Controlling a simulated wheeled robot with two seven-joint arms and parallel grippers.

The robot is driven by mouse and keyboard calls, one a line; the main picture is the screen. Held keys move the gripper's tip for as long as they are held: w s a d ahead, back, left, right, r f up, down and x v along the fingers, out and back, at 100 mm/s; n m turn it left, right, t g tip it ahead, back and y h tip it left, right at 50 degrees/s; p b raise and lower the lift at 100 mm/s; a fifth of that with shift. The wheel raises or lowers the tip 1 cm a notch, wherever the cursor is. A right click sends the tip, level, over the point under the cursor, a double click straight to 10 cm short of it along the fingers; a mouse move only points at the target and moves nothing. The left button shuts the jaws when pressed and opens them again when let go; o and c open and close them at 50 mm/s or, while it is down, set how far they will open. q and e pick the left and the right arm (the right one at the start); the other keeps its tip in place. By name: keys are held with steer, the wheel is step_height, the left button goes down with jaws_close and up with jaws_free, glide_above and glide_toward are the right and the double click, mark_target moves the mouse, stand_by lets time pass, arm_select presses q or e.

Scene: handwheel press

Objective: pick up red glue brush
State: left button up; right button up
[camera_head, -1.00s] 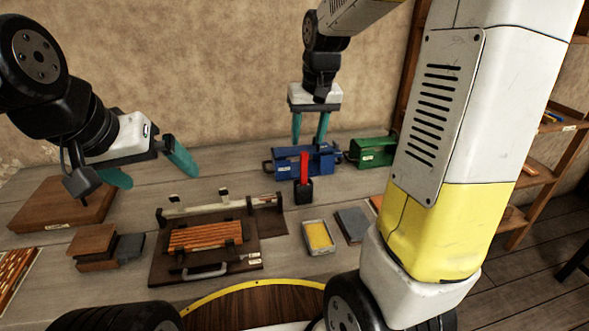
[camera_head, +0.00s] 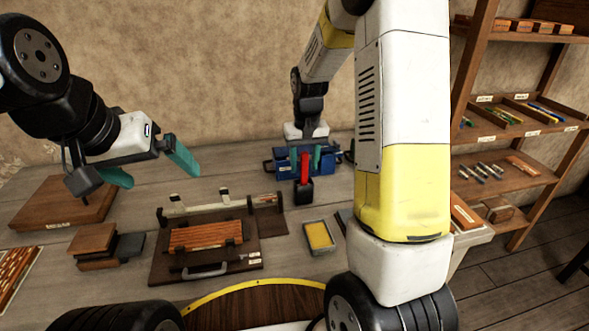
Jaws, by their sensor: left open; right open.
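The red glue brush (camera_head: 304,168) stands upright in a small black holder (camera_head: 304,191) on the table, in front of a blue toolbox. My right gripper (camera_head: 306,165) is open, with its teal fingers pointing down on either side of the brush as seen from the head. I cannot tell whether the fingers are level with the brush in depth or behind it. My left gripper (camera_head: 152,170) is open and empty above the left part of the table, far from the brush.
A blue metal toolbox (camera_head: 283,164) stands just behind the brush. A wooden press board (camera_head: 165,262) and a yellow-filled tray (camera_head: 319,236) lie in front. Wood blocks (camera_head: 97,240) and a brown board (camera_head: 62,203) are at left. A shelf (camera_head: 505,135) stands at right.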

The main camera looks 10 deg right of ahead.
jaws_close()
stand_by(0.3)
